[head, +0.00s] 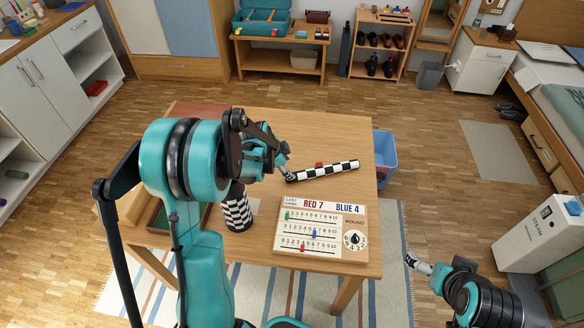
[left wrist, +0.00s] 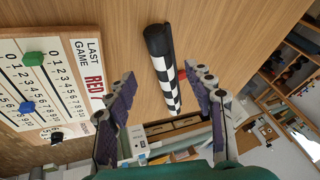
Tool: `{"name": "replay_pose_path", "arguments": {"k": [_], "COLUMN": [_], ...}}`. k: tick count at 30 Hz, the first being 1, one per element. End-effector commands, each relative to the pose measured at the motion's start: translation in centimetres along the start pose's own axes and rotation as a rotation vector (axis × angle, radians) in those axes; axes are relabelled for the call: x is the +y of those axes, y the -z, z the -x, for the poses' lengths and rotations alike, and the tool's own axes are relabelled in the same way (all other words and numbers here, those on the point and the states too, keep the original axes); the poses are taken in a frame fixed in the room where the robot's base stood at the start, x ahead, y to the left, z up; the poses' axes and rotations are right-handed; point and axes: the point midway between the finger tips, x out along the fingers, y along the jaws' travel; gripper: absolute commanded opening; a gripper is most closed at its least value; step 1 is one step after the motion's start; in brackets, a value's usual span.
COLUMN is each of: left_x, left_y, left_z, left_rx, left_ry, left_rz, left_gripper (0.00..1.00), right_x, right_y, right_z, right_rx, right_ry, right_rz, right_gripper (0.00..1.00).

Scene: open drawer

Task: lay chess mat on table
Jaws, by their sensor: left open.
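The chess mat (head: 330,171) is rolled into a black-and-white checked tube with a dark end. It lies on the wooden table (head: 300,130), right of the middle, and shows between my fingers in the left wrist view (left wrist: 166,75). My left gripper (head: 287,172) is at the mat's left end in the head view. In the left wrist view its two fingers (left wrist: 160,82) are wide apart, with nothing gripped. My right gripper (head: 418,264) is low at the right, off the table; its fingers are too small to judge.
A scoreboard (head: 350,212) lies at the table's front right. A checked cylinder (head: 238,210) stands left of it, partly behind my left arm. A small red piece (head: 319,164) sits beside the mat. A blue bin (head: 385,155) stands right of the table. The table's back middle is clear.

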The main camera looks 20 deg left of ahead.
Motion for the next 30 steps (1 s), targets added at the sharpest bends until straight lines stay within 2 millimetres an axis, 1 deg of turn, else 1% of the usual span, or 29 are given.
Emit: {"name": "replay_pose_path", "arguments": {"k": [1, 7, 8, 11, 14, 16, 18, 20, 21, 25, 27, 30], "left_x": [-0.1, 0.1, 0.3, 1.3, 3.4, 5.3, 7.3, 9.1, 10.3, 14.4, 16.4, 18.6], "left_y": [0.0, 0.2, 0.3, 1.3, 2.8, 3.7, 4.3, 4.6, 4.7, 4.5, 4.1, 3.4], "left_z": [1.1, 3.0, 3.4, 5.3, 8.5, 11.0, 13.3, 15.1, 16.1, 19.0, 20.0, 20.9], "left_rx": [0.0, 0.0, -0.001, -0.007, -0.015, -0.018, -0.017, -0.012, -0.008, 0.017, 0.034, 0.059], "left_ry": [0.0, 0.002, 0.003, 0.016, 0.038, 0.059, 0.083, 0.103, 0.116, 0.157, 0.175, 0.196], "left_rz": [0.001, 0.006, 0.013, 0.065, 0.161, 0.245, 0.331, 0.404, 0.451, 0.606, 0.683, 0.776], "left_gripper": [0.53, 0.53, 0.53, 0.53, 0.53, 0.53, 0.53, 0.53, 0.53, 0.53, 0.53, 0.53], "right_x": [0.0, 0.0, 0.0, 0.0, 0.0, 0.0, 0.0, 0.0, 0.0, 0.0, 0.0, 0.0], "right_y": [0.3, 0.5, 0.5, 0.5, 0.5, 0.5, 0.5, 0.5, 0.5, 0.5, 0.5, 0.5], "right_z": [0.4, 0.8, 0.8, 0.8, 0.7, 0.7, 0.7, 0.7, 0.7, 0.7, 0.7, 0.7], "right_rx": [0.0, 0.0, 0.0, 0.0, 0.0, 0.0, 0.0, 0.0, 0.0, 0.0, 0.0, 0.0], "right_ry": [0.0, 0.0, 0.0, 0.0, 0.0, 0.0, 0.0, 0.0, 0.0, 0.0, 0.0, 0.0], "right_rz": [0.0, 0.0, 0.0, 0.0, 0.0, 0.0, 0.0, 0.0, 0.0, 0.0, 0.0, 0.0], "right_gripper": [0.96, 0.96, 0.96, 0.96, 0.96, 0.96, 0.96, 0.96, 0.96, 0.96, 0.96, 0.96]}}
